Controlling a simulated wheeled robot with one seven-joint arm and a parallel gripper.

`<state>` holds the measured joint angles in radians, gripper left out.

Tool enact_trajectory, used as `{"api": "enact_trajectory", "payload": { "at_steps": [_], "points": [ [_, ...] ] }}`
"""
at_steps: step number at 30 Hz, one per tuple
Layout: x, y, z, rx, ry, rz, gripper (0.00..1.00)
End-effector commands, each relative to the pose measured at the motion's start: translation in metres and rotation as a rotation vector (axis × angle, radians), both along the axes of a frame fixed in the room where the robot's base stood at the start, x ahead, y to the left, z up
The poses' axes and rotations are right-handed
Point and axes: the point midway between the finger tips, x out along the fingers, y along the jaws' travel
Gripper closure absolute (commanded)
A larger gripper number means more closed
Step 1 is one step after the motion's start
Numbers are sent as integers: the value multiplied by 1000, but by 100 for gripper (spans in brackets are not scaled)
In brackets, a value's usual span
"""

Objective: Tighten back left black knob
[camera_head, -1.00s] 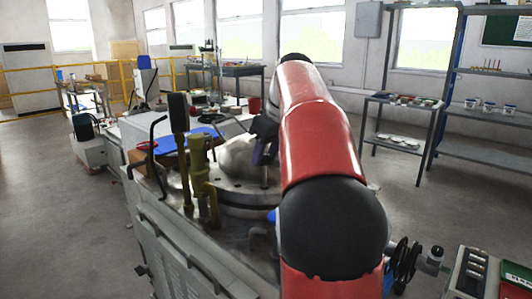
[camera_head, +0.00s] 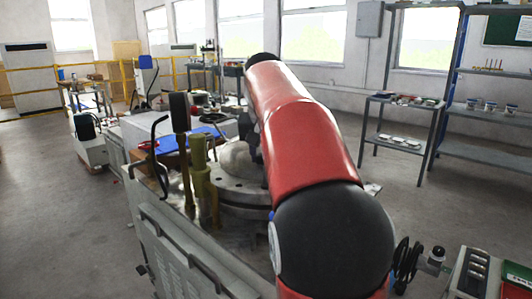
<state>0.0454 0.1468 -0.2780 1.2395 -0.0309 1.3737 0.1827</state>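The tile testing machine (camera_head: 165,225) stands in front of me, with a round grey metal plate (camera_head: 238,190) on its top. A black upright grip (camera_head: 180,112) rises on a brass-coloured post at the plate's left, beside a thicker olive post (camera_head: 199,165). I cannot single out the back left black knob; my red and black arm covers the plate's right and back part. A dark part at the far end of my arm, seemingly my gripper (camera_head: 249,130), shows just left of the arm above the plate. Its fingers are mostly hidden, so its opening and any contact cannot be told.
A bent black crank handle (camera_head: 155,150) stands at the machine's left edge. A control box (camera_head: 480,275) with a green panel is at the lower right.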

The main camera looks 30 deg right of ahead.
Motion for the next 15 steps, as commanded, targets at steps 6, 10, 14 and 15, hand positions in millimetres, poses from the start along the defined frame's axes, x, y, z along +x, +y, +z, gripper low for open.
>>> {"api": "enact_trajectory", "payload": {
  "at_steps": [6, 10, 14, 15],
  "points": [
    [2, 2, 0, -1, 0, -202, 84],
    [2, 2, 0, -1, -1, -324, 84],
    [3, 3, 0, -1, -1, -437, 84],
    [3, 3, 1, 0, -2, -469, 84]
  ]
}}
